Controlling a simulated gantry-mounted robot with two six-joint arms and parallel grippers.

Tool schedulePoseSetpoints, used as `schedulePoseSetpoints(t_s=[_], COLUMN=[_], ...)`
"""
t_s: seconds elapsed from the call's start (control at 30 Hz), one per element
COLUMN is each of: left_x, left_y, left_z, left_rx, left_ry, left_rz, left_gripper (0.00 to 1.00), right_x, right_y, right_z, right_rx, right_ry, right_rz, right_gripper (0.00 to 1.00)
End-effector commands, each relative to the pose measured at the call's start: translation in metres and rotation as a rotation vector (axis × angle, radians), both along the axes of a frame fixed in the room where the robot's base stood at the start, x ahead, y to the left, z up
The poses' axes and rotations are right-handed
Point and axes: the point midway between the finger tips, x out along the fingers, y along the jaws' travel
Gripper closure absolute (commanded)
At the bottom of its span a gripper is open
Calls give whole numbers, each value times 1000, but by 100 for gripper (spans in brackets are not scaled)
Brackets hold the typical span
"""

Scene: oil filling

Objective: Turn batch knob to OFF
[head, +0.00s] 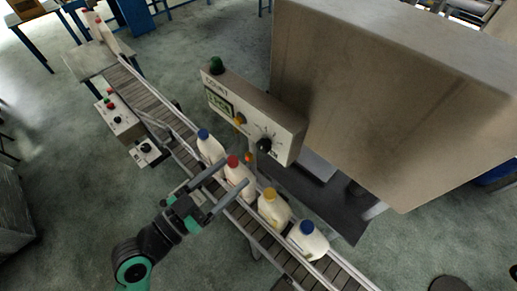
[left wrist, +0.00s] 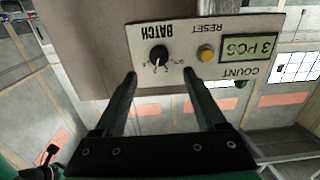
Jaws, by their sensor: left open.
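The batch knob (head: 264,145) is a black round knob on the front of a grey control box (head: 283,127). In the left wrist view the knob (left wrist: 159,55) appears upside down under the word BATCH, with a dial scale around it. I cannot clearly read which mark it points to. My left gripper (head: 236,171) is open and empty, its two fingers reaching toward the panel from in front. In the left wrist view the fingertips (left wrist: 160,76) straddle the knob's line of sight and seem apart from it. My right gripper is not in view.
The panel also has a yellow reset button (left wrist: 206,53) and a count display (left wrist: 248,48) reading 3 PCS. Several white bottles (head: 238,177) with coloured caps stand on the conveyor (head: 152,101) below. A large metal housing (head: 400,90) stands behind the box.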

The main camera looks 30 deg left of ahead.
Motion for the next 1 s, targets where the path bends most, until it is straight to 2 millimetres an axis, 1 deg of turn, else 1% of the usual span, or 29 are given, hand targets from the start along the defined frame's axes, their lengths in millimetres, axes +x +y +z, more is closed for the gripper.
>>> schedulePoseSetpoints(t_s=[0.03,0.2,0.3,0.4,0.53,0.77,0.8,0.87,1.0], left_x=[10,47,66,80,89,91,90,90,90], left_y=[-6,-17,-24,-27,-30,-30,-30,-30,-30], left_z=[3,3,3,2,1,1,1,1,1], left_rx=[0,-1,1,0,1,0,0,0,0], left_ry=[-1,-2,-1,-1,-1,-1,-1,-1,-1], left_rz=[-7,-5,-5,-3,-2,-1,-1,-1,-1], left_gripper=[27,27,27,27,27,27,30,41,66], right_x=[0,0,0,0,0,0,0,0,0], right_y=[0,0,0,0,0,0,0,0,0], right_z=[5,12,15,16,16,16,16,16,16], right_rx=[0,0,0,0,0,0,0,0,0], right_ry=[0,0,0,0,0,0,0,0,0], right_rz=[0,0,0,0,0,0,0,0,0], right_gripper=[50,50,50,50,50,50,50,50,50])
